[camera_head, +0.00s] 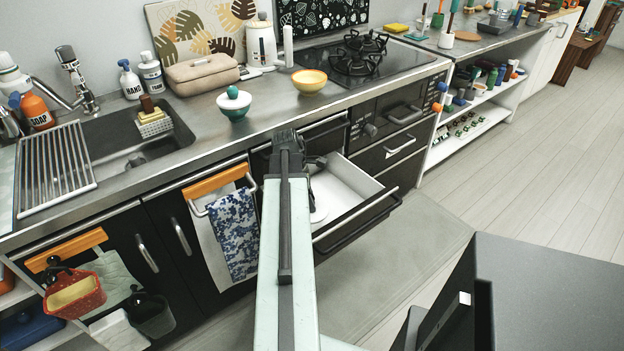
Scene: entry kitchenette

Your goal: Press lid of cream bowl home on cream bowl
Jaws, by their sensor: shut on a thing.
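My gripper (285,136) is seen from behind at the end of my arm, in front of the counter edge and above the open drawer. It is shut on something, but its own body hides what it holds. A teal bowl (235,113) with a whitish lid (233,98) and a teal knob stands on the counter, left of and beyond my gripper. An open, pale yellow bowl (309,81) stands farther back to the right. I cannot tell which is the cream bowl. A pale round thing (319,207) lies in the drawer, partly hidden by my arm.
The open drawer (370,190) juts out below the counter. A hob (362,60) lies at the back right, a sink (135,150) at the left. A beige box (201,75) stands behind the teal bowl. The counter front between the bowls is clear.

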